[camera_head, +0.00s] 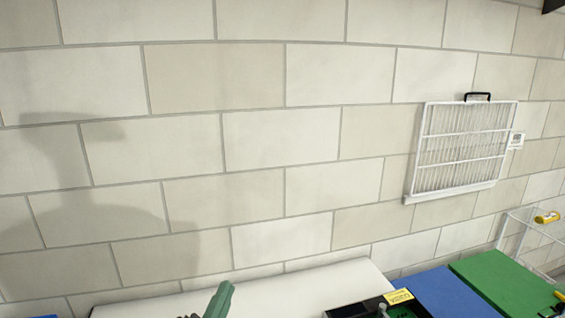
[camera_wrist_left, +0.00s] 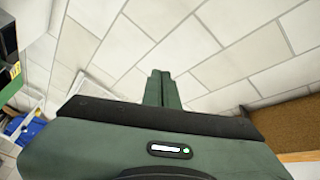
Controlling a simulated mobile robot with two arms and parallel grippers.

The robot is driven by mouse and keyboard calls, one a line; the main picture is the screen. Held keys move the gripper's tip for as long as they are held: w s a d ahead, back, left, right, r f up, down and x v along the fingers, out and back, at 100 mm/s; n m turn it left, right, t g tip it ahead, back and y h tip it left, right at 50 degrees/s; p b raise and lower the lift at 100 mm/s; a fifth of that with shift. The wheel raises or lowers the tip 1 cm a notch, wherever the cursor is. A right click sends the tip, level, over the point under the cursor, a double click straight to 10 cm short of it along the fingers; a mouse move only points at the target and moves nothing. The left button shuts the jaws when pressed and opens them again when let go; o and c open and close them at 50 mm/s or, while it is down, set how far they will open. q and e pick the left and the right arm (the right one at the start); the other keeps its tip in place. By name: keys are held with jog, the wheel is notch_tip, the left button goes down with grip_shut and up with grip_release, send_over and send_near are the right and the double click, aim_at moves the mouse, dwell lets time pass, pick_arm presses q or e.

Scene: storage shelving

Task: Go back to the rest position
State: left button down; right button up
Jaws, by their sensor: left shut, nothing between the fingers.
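My left gripper (camera_head: 219,300) shows at the bottom of the head view, as a green fingertip in front of the white surface. In the left wrist view my left gripper (camera_wrist_left: 161,78) is shut, its two green fingers together with nothing between them. It points toward the block wall and touches nothing that I can see. My right gripper is in neither view.
A pale block wall (camera_head: 180,140) fills most of the head view. Below are a white surface (camera_head: 330,280), a blue box (camera_head: 455,293), a green box (camera_head: 505,283) and a wire stand (camera_head: 520,238) holding a yellow item (camera_head: 547,217).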

pick_arm(q)
jog(key=s+a+f+n+g+y, duration=0.2)
jog(key=s+a+f+n+g, duration=0.2)
jog(key=f, duration=0.4)
jog(key=s+a+f+n+g+y, duration=0.2)
jog(key=s+a+f+n+g, duration=0.25)
jog(key=f, duration=0.35)
jog(key=s+f+n+g, duration=0.2)
jog(key=s+f+g, duration=0.25)
jog(key=s, duration=0.45)
jog(key=s+f+n+g, duration=0.1)
jog(key=s+f+g, duration=0.3)
jog(key=s, duration=0.6)
notch_tip(320, 180, down, 27)
jog(key=s+a+f, duration=0.2)
jog(key=s+f, duration=0.6)
jog(key=s+a+f+g, duration=0.1)
jog(key=s+f, duration=0.7)
jog(key=s, duration=0.1)
jog(key=shift+s+a+f+h, duration=0.2)
jog(key=shift+a+h, duration=0.1)
jog(key=shift+a, duration=0.05)
